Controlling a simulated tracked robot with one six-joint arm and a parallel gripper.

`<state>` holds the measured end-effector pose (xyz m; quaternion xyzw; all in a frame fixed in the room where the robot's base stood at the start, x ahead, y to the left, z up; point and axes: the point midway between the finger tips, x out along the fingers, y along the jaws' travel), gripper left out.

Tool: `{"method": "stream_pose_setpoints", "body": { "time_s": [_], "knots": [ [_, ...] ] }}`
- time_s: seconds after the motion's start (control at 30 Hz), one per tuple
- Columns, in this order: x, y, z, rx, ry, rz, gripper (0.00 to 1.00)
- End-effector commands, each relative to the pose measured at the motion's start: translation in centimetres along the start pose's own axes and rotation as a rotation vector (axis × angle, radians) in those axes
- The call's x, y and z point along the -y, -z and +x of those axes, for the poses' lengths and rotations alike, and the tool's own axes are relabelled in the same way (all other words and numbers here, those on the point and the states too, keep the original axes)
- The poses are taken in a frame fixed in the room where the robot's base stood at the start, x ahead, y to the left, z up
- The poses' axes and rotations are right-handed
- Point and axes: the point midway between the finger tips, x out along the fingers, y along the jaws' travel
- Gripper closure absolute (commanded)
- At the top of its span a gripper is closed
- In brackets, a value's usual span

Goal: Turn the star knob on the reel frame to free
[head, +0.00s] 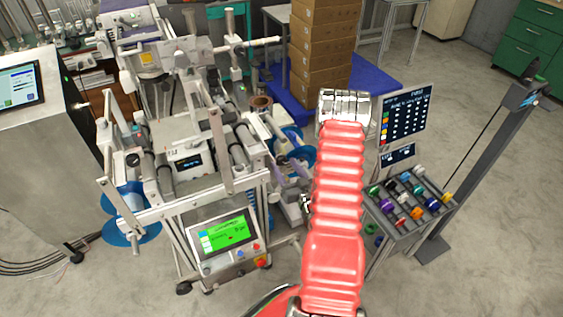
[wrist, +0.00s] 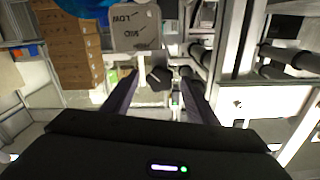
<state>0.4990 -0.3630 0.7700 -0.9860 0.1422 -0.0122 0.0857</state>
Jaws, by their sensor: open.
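In the wrist view a dark star knob (wrist: 159,77) sits beside a grey plate (wrist: 135,25) with dark marks and upside-down lettering that seems to include LOW and MID. My gripper (wrist: 158,90) is open, its two dark fingers on either side of the knob in the picture. I see nothing held between them, and I cannot tell how far the fingertips are from the knob. In the head view the reel frame (head: 145,188) stands left of my red arm. I cannot make out the knob there, and the arm hides part of that area.
A screen panel (head: 222,236) is on the frame's front. To the right stand a rack of coloured spools (head: 408,192), a display board (head: 405,120) and a grey post (head: 483,150). Stacked cardboard boxes (head: 322,45) are behind. Open floor lies at the right.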

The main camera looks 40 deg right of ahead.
Motion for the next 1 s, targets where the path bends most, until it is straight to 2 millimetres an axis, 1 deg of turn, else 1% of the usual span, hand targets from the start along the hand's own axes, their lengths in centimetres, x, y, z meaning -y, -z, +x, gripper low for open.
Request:
{"method": "stream_pose_setpoints", "body": {
  "time_s": [0.03,0.1,0.23,0.37,0.6,1.0],
  "knots": [
    [0.1,0.1,0.8,-0.002,0.003,-0.001,0.47],
    [0.1,0.0,1.7,-0.001,0.002,-0.002,0.47],
    [0.0,0.0,2.8,0.000,0.001,0.000,0.47],
    [0.0,0.0,3.2,0.000,0.000,0.000,0.47],
    [0.0,0.0,3.2,0.000,0.000,0.000,0.48],
    [0.0,0.0,3.2,0.000,0.000,0.000,0.76]
  ]
}}
